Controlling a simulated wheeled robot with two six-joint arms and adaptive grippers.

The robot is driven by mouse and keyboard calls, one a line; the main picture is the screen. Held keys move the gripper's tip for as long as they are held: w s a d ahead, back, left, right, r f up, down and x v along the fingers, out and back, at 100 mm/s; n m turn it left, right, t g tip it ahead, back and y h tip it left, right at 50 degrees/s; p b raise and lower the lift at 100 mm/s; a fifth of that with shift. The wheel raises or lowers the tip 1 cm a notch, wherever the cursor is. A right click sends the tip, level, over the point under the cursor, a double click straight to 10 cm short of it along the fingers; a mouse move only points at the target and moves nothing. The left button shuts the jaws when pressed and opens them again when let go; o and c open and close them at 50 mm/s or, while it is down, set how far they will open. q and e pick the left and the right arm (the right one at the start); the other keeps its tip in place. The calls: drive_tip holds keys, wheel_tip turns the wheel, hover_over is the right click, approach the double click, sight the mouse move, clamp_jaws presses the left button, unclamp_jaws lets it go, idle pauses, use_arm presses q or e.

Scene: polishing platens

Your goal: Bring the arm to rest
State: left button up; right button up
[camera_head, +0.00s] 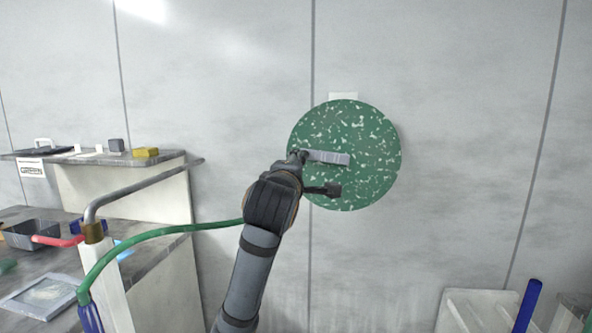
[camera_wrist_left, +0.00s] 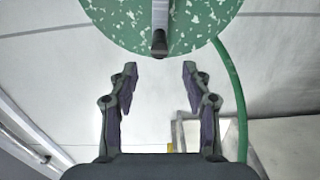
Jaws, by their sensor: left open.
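A round green platen with white flecks (camera_head: 368,135) stands upright against the grey wall, right of centre in the head view. A grey bar handle (camera_head: 335,158) crosses its face. My left gripper (camera_head: 316,173) is in front of the platen's lower left part and hides some of it. In the left wrist view my gripper (camera_wrist_left: 160,72) is open with nothing between its fingers. There the platen (camera_wrist_left: 110,15) and the end of its handle (camera_wrist_left: 160,42) show just beyond the fingertips. My right gripper is not in view.
At left, a counter (camera_head: 165,250) holds a grey bin (camera_head: 35,233) and a framed tray (camera_head: 42,296). A raised shelf (camera_head: 165,158) carries a yellow block (camera_head: 145,152). A green hose (camera_head: 165,231) runs from a post towards my arm. A white rack (camera_head: 475,308) stands lower right.

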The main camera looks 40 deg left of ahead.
use_arm(q)
drive_tip(key=shift+w, duration=0.1)
idle(0.3)
